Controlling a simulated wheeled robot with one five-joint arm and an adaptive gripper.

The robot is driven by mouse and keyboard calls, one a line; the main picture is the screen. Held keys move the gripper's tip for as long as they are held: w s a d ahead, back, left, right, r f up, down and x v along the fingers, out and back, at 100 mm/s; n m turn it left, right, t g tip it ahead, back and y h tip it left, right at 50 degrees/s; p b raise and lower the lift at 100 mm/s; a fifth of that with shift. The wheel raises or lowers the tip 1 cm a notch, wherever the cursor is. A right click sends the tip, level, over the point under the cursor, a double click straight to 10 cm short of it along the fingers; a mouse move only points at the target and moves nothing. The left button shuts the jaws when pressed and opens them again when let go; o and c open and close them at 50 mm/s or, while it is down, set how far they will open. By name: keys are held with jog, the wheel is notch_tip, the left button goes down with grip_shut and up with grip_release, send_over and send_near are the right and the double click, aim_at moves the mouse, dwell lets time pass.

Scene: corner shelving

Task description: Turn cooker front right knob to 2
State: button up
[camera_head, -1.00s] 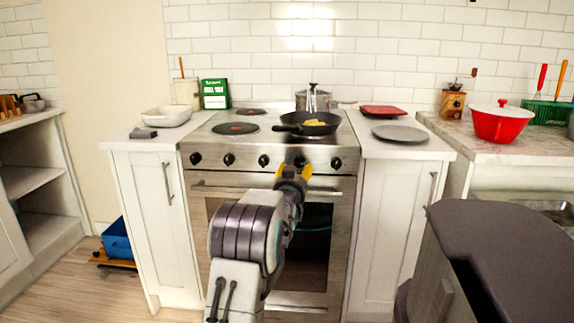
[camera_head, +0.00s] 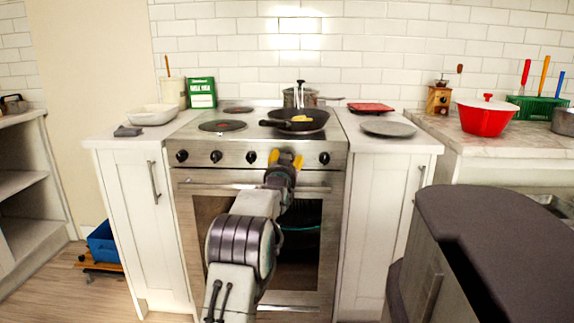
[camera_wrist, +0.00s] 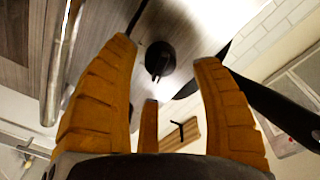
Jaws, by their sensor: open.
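The stainless cooker (camera_head: 225,172) stands ahead with a row of several black knobs on its front panel. The far right knob (camera_head: 324,158) and the middle knob (camera_head: 251,157) are clear of my gripper. My gripper (camera_head: 286,159), with yellow fingers, is open at the panel between these two and hides the knob there. In the wrist view, one black knob (camera_wrist: 160,60) lies between and ahead of the open finger tips, with visible gaps on both sides. Its bar-shaped grip shows, but no numbers are readable.
The oven door handle (camera_head: 215,187) runs just below the panel. White counters flank the cooker, with a grey plate (camera_head: 388,129) at right.

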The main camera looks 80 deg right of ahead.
jog(key=shift+d, duration=0.4)
jog(key=shift+d+p, duration=0.3)
jog(key=shift+d, duration=0.55)
jog(key=shift+d, duration=0.1)
jog(key=shift+c, duration=0.4)
grip_shut()
